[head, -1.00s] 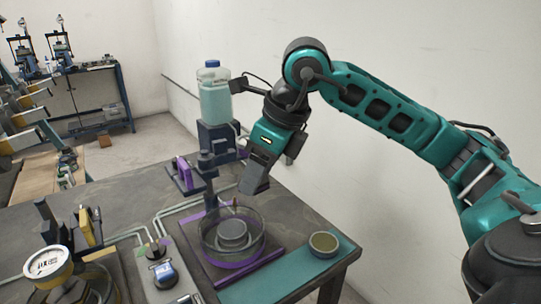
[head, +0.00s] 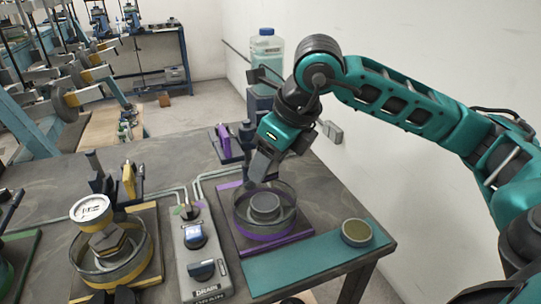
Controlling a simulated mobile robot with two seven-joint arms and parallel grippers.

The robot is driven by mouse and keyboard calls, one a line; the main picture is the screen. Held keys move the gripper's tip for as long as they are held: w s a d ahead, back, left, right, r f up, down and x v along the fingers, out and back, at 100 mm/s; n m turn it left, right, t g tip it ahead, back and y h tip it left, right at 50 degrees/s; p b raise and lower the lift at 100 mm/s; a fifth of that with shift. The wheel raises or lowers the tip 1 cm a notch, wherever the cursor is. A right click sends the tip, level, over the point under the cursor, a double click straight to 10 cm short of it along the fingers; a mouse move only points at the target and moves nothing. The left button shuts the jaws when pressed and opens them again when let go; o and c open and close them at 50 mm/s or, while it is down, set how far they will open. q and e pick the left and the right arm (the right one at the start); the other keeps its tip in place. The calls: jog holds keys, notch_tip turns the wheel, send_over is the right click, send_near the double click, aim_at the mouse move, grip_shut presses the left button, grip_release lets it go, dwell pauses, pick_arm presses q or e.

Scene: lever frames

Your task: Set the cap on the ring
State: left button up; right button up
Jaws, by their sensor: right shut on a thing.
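A grey, stepped round piece with a ring-like top (head: 265,205) sits inside a clear round dish (head: 291,218) on the purple-edged plate. I cannot tell whether it is the ring itself. A short round piece with an olive top and pale rim (head: 356,232) stands on the teal strip; whether it is the cap is unclear. My right gripper (head: 258,175) points down at the dish's far rim, just behind the grey piece. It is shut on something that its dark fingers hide.
A teal strip (head: 300,268) runs along the table's right front edge. A grey box marked DRAIN (head: 205,268) stands left of the plate. A yellow-framed dish with a gauge (head: 92,209) is at the left. A purple lever (head: 225,141) and bottle (head: 267,46) stand behind.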

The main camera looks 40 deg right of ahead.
aim_at(272, 169)
jog(key=shift+f+b, duration=0.85)
jog(key=shift+f, duration=0.65)
notch_tip(272, 169, down, 2)
jog(key=shift+f+b, duration=0.1)
jog(key=shift+b, duration=1)
jog(key=shift+f+b, duration=0.55)
jog(key=shift+b, duration=0.1)
jog(key=shift+f, duration=0.25)
jog(key=shift+b, duration=0.55)
jog(key=shift+f+b, duration=0.15)
jog(key=shift+b, duration=0.15)
